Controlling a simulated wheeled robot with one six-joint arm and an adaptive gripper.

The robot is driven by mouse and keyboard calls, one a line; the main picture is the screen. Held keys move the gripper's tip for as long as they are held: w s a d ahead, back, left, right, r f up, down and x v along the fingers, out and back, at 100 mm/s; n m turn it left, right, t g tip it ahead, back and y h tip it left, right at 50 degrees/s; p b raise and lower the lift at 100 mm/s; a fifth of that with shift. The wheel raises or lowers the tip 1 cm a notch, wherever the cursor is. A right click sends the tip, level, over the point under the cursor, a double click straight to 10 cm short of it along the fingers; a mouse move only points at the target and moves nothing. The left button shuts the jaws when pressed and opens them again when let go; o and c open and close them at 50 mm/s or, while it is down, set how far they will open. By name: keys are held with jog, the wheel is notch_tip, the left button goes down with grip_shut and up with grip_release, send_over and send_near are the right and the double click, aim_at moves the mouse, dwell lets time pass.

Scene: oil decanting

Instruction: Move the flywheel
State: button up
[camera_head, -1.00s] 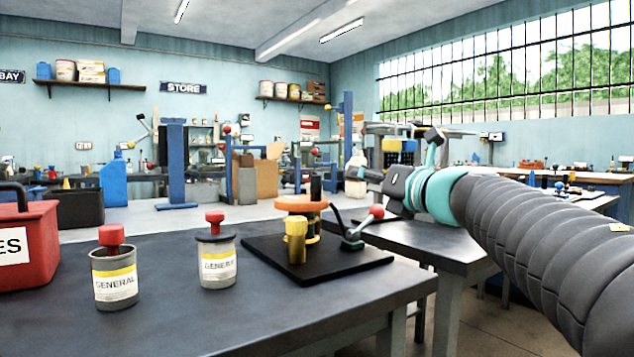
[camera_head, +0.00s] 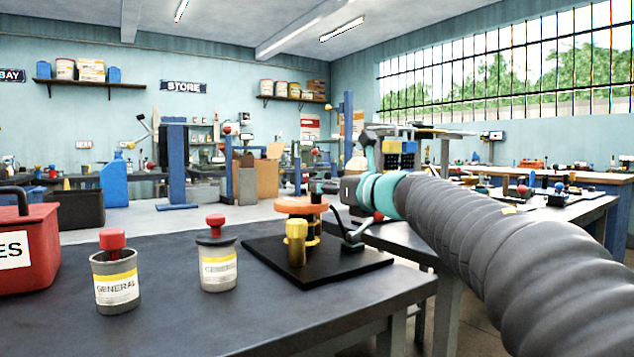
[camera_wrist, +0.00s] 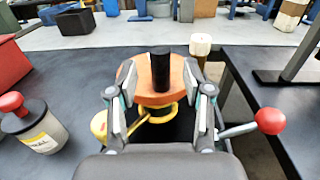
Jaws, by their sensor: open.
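The flywheel looks like an orange disc (camera_head: 296,205) with an upright black post, on a yellow-brass stand on a black base plate (camera_head: 340,268). The disc also shows in the wrist view (camera_wrist: 160,97), with the black post (camera_wrist: 160,68) rising from it. My gripper (camera_wrist: 158,76) is open. Its two fingers stand apart on the left and right of the post, over the disc; I cannot tell whether they touch anything. In the head view my gripper (camera_head: 328,188) is at the disc's right side, partly hidden by my own wrist.
A red-knobbed lever (camera_wrist: 270,121) stands close on the right of my gripper. Two grey cans with red tops (camera_head: 115,280) (camera_head: 217,265) and a red box (camera_head: 28,245) stand on the bench to the left. The bench front (camera_head: 190,325) is clear.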

aim_at(316, 203)
jog(key=shift+x, duration=2.15)
grip_shut()
